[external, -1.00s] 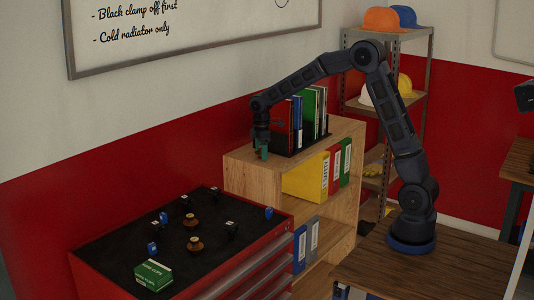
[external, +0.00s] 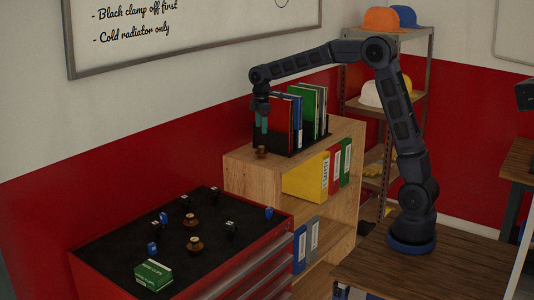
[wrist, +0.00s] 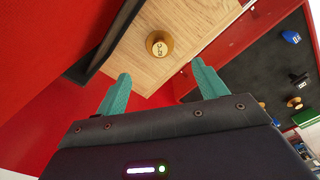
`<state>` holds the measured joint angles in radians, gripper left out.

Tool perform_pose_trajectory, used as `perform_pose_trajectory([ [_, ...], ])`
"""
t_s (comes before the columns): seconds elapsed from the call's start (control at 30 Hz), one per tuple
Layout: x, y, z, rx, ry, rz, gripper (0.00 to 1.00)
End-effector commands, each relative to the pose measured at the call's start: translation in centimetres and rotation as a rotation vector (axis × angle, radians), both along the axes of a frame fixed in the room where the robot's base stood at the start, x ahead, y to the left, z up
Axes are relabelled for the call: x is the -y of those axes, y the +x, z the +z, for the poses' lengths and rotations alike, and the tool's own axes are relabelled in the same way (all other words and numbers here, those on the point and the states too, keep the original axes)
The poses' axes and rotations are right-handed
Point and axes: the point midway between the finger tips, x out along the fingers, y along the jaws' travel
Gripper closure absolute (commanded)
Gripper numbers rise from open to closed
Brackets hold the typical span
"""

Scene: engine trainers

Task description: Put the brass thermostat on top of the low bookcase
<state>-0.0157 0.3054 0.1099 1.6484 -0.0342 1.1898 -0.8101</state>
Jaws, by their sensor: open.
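A brass thermostat (external: 261,152) stands on the top of the low bookcase (external: 240,160), near its left end. In the wrist view the thermostat (wrist: 159,44) is a round brass piece with a dark marked centre, on bare wood. My gripper (external: 263,122) is above it, apart from it. In the wrist view its green fingers (wrist: 158,85) are spread with nothing between them. Two more brass thermostats, (external: 193,222) and (external: 194,244), stand on the dark top of the red tool cabinet (external: 100,232).
Upright binders in a black holder (external: 308,115) stand on the bookcase beside my gripper. The cabinet top also holds a green box (external: 153,274) and several small blue and black parts. A metal shelf (external: 405,120) with hard hats stands behind.

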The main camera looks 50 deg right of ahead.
Motion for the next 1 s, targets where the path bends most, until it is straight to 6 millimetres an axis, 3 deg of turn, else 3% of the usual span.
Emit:
perform_pose_trajectory([
  [0.17, 0.2, -1.1, 1.3, 0.01, -0.001, -0.02, 0.29],
  [0.27, 0.7, -3.2, 2.6, 0.031, -0.003, -0.062, 0.29],
  [0.63, 2.9, -14.6, 7.2, 0.133, 0.007, -0.296, 0.29],
  [1.0, 4.8, -26.4, 8.2, 0.232, 0.048, -0.534, 0.29],
])
